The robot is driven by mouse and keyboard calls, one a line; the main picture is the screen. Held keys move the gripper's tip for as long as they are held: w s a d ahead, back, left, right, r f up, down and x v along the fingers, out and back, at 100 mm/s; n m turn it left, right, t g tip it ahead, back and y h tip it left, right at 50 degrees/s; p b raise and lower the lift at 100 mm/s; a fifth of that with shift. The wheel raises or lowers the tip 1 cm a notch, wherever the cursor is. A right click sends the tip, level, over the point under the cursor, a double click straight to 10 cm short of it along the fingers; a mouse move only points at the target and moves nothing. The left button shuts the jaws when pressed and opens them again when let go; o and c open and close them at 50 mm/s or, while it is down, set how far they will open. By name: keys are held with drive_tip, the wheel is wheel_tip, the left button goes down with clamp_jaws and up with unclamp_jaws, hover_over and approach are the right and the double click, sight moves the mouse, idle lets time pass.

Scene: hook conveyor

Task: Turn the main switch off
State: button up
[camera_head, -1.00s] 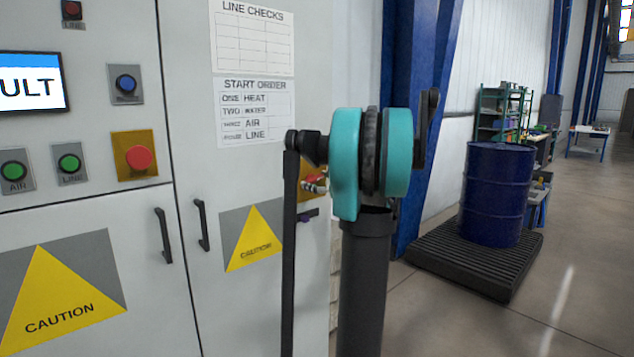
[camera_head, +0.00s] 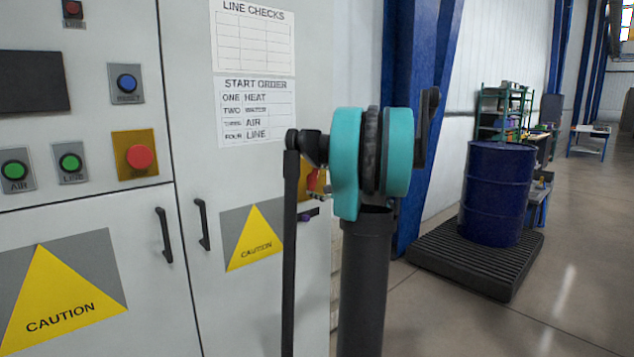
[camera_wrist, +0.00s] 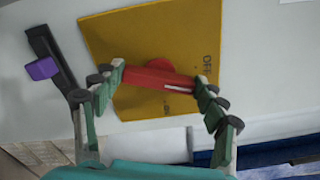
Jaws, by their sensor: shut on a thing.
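The main switch is a red bar handle (camera_wrist: 150,82) on a yellow plate (camera_wrist: 112,40) in the wrist view. A white mark shows near the bar's right end. "OFF" is lettered near the plate's upper right edge. My gripper (camera_wrist: 160,78) is shut on the handle, with one finger at each end of the bar. In the head view my arm hides most of the switch; a little of its red and yellow (camera_head: 312,181) shows beside the arm.
The cabinet front has a dark display (camera_head: 33,81), a red button on yellow (camera_head: 140,157), green buttons (camera_head: 70,162) and a blue button (camera_head: 127,83). Door handles (camera_head: 164,235) stick out below. A blue barrel (camera_head: 497,195) stands on a black pallet (camera_head: 475,262). Open floor lies at right.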

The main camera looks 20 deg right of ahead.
drive_tip(key=shift+f+n, duration=0.1)
drive_tip(key=shift+n, duration=2.1)
drive_tip(key=o, duration=1.2)
drive_tip(key=shift+c, duration=0.2)
drive_tip(key=shift+s, duration=0.15)
drive_tip(key=v, duration=1.1)
drive_tip(key=shift+s+d, duration=0.15)
drive_tip(key=shift+s, duration=0.25)
